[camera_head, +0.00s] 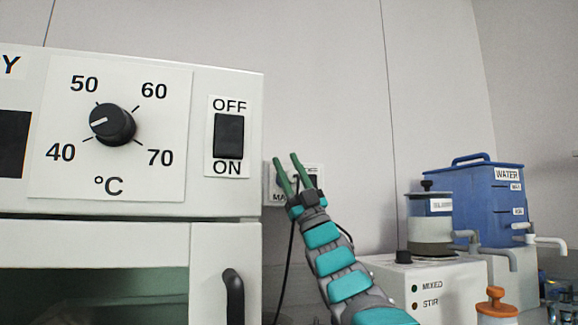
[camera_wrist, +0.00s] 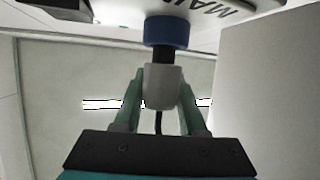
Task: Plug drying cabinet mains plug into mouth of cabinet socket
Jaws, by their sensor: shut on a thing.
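The drying cabinet mains plug shows in the wrist view as a grey body (camera_wrist: 162,90) with a black front part and a dark cord behind it. My gripper (camera_wrist: 162,78) is shut on its grey body, one green finger on each side. A blue collar (camera_wrist: 166,31) sits directly in front of the plug's black part; I cannot tell how far the two overlap. Behind the collar is a white plate with part of a "MAI" label. In the head view my gripper (camera_head: 284,159) is in front of the wall socket plate (camera_head: 320,172) and hides much of it.
The drying cabinet (camera_head: 225,85), with dial and OFF/ON switch, stands close to the left of my gripper. At the right are a white stirrer box (camera_head: 455,285), a blue water tank (camera_head: 475,200) and an orange-topped item (camera_head: 496,303). A black cord (camera_head: 286,265) hangs below the socket.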

